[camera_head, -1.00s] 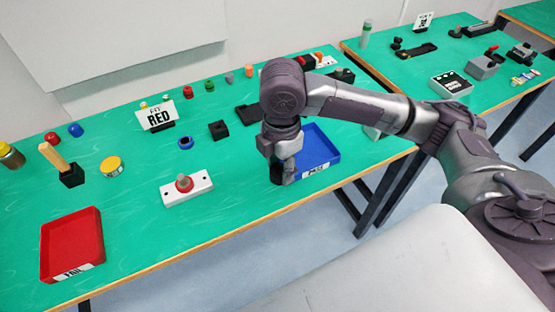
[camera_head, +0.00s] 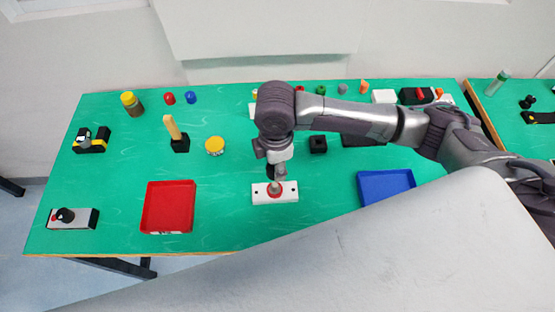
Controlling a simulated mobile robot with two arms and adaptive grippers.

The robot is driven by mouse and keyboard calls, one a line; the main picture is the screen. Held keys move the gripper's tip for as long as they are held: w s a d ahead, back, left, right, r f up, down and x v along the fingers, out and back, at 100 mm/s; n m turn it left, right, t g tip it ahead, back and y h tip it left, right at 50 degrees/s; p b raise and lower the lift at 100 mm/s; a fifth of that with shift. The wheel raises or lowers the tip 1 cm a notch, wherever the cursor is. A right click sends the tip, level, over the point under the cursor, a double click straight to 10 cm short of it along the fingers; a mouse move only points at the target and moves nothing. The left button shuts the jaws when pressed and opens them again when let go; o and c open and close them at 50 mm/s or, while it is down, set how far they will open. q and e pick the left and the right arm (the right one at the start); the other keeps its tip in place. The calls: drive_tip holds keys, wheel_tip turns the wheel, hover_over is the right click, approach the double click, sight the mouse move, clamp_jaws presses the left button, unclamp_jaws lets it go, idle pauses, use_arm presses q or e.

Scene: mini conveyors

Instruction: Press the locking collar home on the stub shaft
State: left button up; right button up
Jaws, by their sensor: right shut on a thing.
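The white block (camera_head: 288,196) with two dark holes lies near the table's front edge. A red ring-shaped part (camera_head: 275,191) sits at its middle, around or under the stub shaft; I cannot tell whether it is the locking collar. My right gripper (camera_head: 276,177) points down right above this part. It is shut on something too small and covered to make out. Its fingers hide most of the shaft, and I cannot tell whether they touch it. My left gripper is out of view.
A red tray (camera_head: 149,210) stands to the left and a blue tray (camera_head: 370,190) to the right. A yellow-topped tin (camera_head: 215,146), a wooden-handled tool in a black holder (camera_head: 180,145) and a black block (camera_head: 318,144) stand behind. The green table between red tray and white block is clear.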

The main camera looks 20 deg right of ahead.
wheel_tip(320, 180, down, 2)
drive_tip(key=shift+f, duration=0.1)
drive_tip(key=shift+w+f+b, duration=0.1)
drive_tip(key=shift+f+b, duration=0.65)
drive_tip(key=shift+f, duration=1.05)
drive_tip(key=shift+r, duration=0.1)
drive_tip(key=shift+p, duration=0.5)
drive_tip(key=shift+p, duration=0.5)
idle(0.5)
